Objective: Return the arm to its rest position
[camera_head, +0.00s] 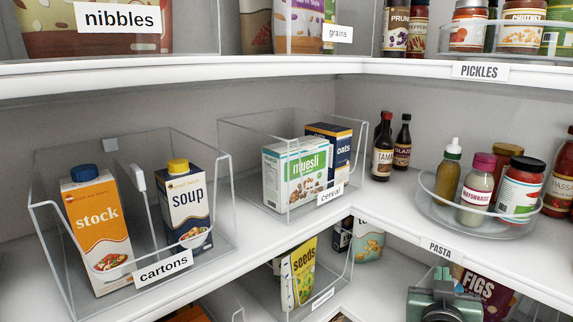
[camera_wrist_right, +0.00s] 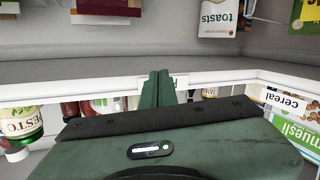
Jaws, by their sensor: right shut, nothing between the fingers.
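My right gripper (camera_head: 441,276) is dark green and shows at the bottom right of the head view, in front of the lower shelf. In the right wrist view its two fingers (camera_wrist_right: 155,88) lie together, shut and empty. My left gripper is not in view. A bag marked figs (camera_head: 482,288) is behind the right gripper in the head view and is partly hidden by it.
Shelf edges run close around the right gripper; the pasta-labelled edge (camera_head: 470,262) is just above it. A clear cartons bin (camera_head: 222,243), a cereal bin (camera_head: 232,165) and a turntable with bottles (camera_head: 432,205) stand on the middle shelf.

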